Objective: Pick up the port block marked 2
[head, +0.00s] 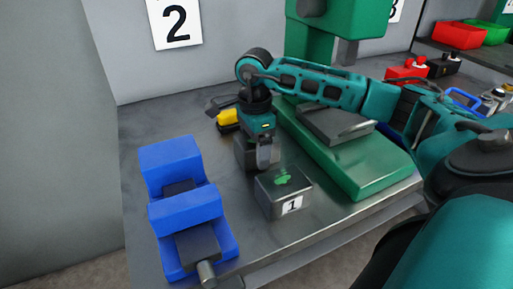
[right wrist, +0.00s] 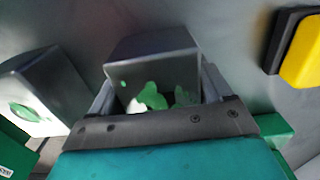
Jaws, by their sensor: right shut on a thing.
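My right gripper (head: 263,156) reaches down over the bench and is shut on a grey block (head: 243,155) with green marks on its face. In the right wrist view this block (right wrist: 152,62) sits between the two fingers. Its number is hidden in both views, so I cannot tell whether it is the one marked 2. A second grey block marked 1 (head: 270,205) stands just in front of it, with a green mark on top. It shows at the left of the right wrist view (right wrist: 62,88). My left gripper is not in view.
A blue vise-like fixture (head: 170,158) stands at the left of the metal bench (head: 140,235). A green machine (head: 365,180) stands close on the right. A yellow-and-black item (head: 228,117) lies behind the gripper. A wall sign reads 2 (head: 175,25).

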